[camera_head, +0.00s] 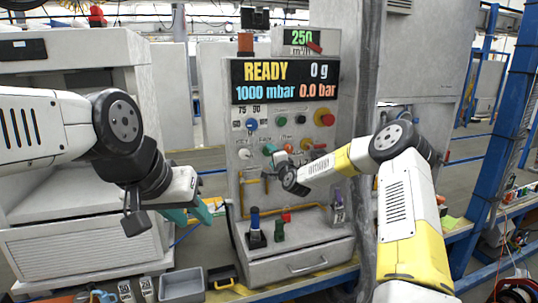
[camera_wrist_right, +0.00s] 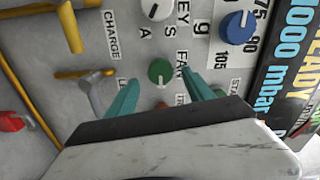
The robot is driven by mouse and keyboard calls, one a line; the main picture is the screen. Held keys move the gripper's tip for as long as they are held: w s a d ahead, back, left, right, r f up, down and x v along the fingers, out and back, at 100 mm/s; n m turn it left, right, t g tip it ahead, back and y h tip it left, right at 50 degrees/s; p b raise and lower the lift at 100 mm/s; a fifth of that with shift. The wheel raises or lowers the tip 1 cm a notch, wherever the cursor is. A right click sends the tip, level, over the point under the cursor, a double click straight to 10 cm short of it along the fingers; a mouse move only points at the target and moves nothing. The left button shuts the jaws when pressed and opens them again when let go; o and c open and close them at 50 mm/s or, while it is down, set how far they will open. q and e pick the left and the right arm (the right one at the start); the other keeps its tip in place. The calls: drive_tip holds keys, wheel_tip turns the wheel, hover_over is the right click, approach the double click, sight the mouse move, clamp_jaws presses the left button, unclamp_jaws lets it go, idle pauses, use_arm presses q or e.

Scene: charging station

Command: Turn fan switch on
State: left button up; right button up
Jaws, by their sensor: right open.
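The fan switch is a green round knob (camera_wrist_right: 160,72) on the grey control panel (camera_head: 320,170), beside the label FAN in the right wrist view. My right gripper (camera_wrist_right: 158,95) is open, with its teal fingers pointing at the panel on either side of the knob's lower part. I cannot tell whether they touch it. In the head view my right gripper (camera_head: 270,155) is at the panel's lower left and largely hides this knob. My left gripper (camera_head: 190,214) is open and empty, low to the left of the panel and away from it.
A blue knob (camera_wrist_right: 237,27) and a white knob (camera_wrist_right: 157,8) sit close to the fan knob. A grey lever (camera_wrist_right: 97,96) and yellow pipes (camera_wrist_right: 70,28) are on the left in the wrist view. A grey bin (camera_head: 181,284) stands below my left gripper.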

drive_tip(key=shift+v, duration=1.55)
drive_tip(key=s+d+r+n+g+h, duration=0.1)
drive_tip(key=s+d+r+n+g, duration=0.3)
drive_tip(key=s, duration=0.7)
drive_tip(key=s+a+r+n+g+h, duration=0.1)
drive_tip(key=s+r+n+g, duration=0.2)
drive_tip(key=s+r+n, duration=0.55)
drive_tip(key=s+d+f+g, duration=0.1)
drive_tip(key=s+d, duration=0.2)
drive_tip(key=s, duration=0.7)
drive_tip(key=s+d+g+h, duration=0.1)
drive_tip(key=s+d, duration=0.1)
drive_tip(key=s, duration=0.9)
drive_tip(key=s+d+f+g, duration=0.1)
drive_tip(key=s+d+g, duration=0.1)
drive_tip(key=s, duration=0.9)
drive_tip(key=shift+d+f, duration=0.35)
drive_tip(key=shift+d, duration=0.45)
